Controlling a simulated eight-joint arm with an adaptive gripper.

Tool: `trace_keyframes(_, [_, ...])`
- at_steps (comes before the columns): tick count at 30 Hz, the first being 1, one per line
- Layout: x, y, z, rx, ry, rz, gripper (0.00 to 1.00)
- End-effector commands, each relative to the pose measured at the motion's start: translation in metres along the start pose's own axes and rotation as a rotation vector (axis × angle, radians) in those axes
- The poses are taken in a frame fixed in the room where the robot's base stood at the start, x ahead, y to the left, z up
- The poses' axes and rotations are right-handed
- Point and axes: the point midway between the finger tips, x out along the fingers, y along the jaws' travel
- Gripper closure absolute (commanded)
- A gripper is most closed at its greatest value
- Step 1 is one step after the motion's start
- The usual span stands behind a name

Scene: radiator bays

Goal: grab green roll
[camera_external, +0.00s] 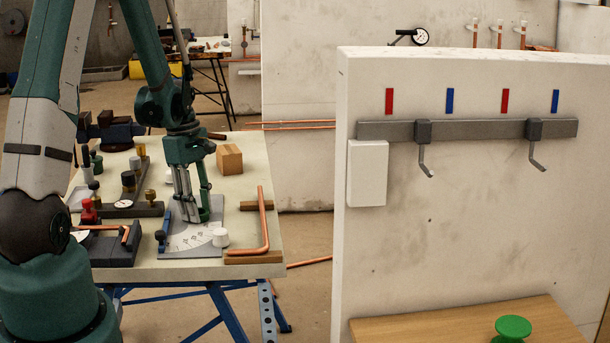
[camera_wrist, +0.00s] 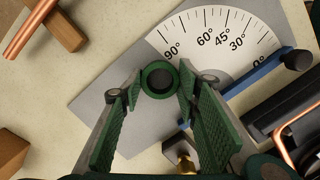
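A small green roll with a dark centre (camera_wrist: 160,79) shows in the wrist view, on or just above the grey angle plate (camera_wrist: 110,95) near its 90° mark. My gripper (camera_wrist: 158,92) is open, with its green-padded fingers either side of the roll. The right fingertip looks very close to the roll; I cannot tell whether it touches. In the external view my gripper (camera_external: 196,216) points down low over the plate, and its fingers largely hide the roll there.
A copper pipe (camera_external: 264,220) on wood blocks lies to the right of the plate. Dark fixtures (camera_external: 120,205) crowd the left. A green round piece (camera_external: 513,328) sits on the separate wooden table.

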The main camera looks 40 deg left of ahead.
Motion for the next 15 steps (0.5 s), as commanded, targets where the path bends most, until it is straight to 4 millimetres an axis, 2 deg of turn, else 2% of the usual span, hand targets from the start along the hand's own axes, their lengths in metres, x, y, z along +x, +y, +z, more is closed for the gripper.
trace_keyframes(15, [-0.0057, 0.0000, 0.0009, 0.000, 0.000, 0.000, 0.76])
